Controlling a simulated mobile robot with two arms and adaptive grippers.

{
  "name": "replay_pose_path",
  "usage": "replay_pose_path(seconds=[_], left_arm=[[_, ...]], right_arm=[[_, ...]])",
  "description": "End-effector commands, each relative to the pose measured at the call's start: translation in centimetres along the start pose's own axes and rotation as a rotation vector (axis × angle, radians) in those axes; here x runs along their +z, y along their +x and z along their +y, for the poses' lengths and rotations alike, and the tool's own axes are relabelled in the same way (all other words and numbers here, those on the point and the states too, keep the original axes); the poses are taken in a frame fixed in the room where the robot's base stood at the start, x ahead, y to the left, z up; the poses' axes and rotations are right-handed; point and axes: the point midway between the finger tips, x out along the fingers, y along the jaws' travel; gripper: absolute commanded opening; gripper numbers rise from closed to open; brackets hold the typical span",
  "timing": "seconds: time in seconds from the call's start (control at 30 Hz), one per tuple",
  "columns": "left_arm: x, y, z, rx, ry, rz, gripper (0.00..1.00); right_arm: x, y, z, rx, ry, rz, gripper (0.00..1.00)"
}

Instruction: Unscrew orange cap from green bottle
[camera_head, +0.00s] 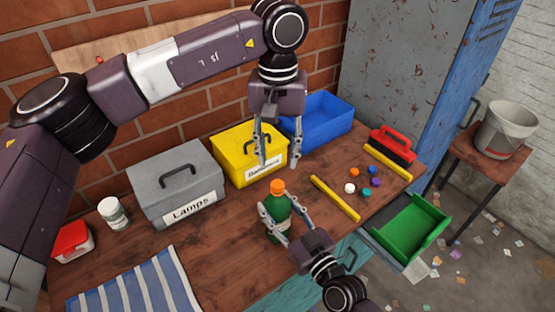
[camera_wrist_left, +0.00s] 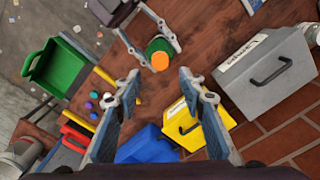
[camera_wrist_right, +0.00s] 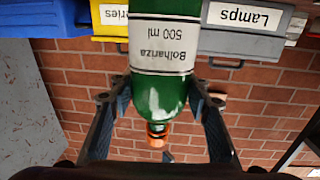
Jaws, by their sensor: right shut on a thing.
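The green bottle (camera_head: 278,212) stands upright near the front edge of the wooden bench, with the orange cap (camera_head: 278,187) on top. My right gripper (camera_head: 282,204) is shut on the bottle body from the front. The right wrist view shows the bottle (camera_wrist_right: 163,95) between its fingers, label upside down, and the cap (camera_wrist_right: 156,139) on its neck. My left gripper (camera_head: 279,160) points down above and slightly behind the cap, apart from it. Its fingers are open and empty. The left wrist view shows the cap (camera_wrist_left: 160,61) from above, just beyond the fingertips.
Grey (camera_head: 160,160), yellow (camera_head: 230,160) and blue (camera_head: 335,122) boxes line the back. A yellow bar (camera_head: 336,198), several loose caps and a red brush (camera_head: 392,145) lie right. A green tray (camera_head: 400,238) is at the right edge. A striped cloth (camera_head: 135,290) lies front left.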

Motion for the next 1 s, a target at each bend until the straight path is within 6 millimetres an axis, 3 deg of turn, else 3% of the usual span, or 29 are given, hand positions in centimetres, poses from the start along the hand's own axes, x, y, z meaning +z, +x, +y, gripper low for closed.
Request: replay_pose_path(seconds=[0.17, 0.6, 1.0], left_arm=[[0.0, 1.2, 0.0, -0.001, 0.046, -0.002, 0.37], [0.0, 7.2, 0.0, 0.0, 0.044, -0.001, 0.37], [0.0, 8.0, 0.0, -0.001, 0.043, 0.0, 0.37]], right_arm=[[0.0, 0.0, 0.0, 0.001, -0.001, -0.001, 0.0], [0.0, 0.0, 0.0, 0.001, -0.001, -0.001, 0.0], [0.0, 0.0, 0.0, 0.001, -0.001, -0.001, 0.0]])
